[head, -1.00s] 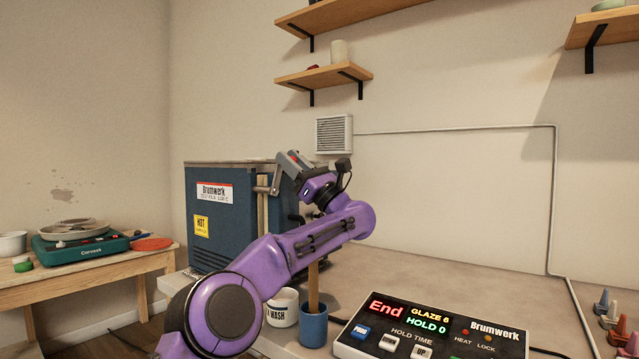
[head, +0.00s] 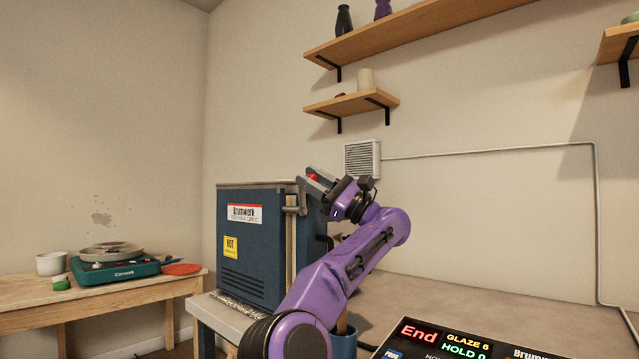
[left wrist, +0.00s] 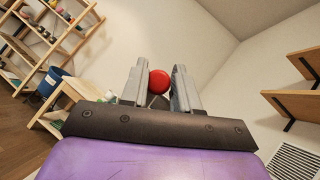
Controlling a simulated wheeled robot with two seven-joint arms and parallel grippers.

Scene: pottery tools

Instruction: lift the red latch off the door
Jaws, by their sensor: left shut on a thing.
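The blue kiln (head: 262,262) stands on the bench, its door edge facing right. A grey metal latch bracket (head: 293,209) sits at the top of that edge. My left gripper (head: 314,180) is at the kiln's upper right corner, shut on the red latch knob (head: 313,177). In the left wrist view the red knob (left wrist: 159,82) shows as a round ball between the two grey fingers. Most of the latch is hidden by the fingers, so I cannot tell whether it is clear of its bracket. My right gripper is not in view.
Wooden shelves (head: 352,104) and a vent (head: 362,158) are on the wall above. A control panel (head: 455,342) and a blue cup (head: 343,346) are in front on the bench. A side table (head: 100,296) with a teal scale (head: 115,270) stands left.

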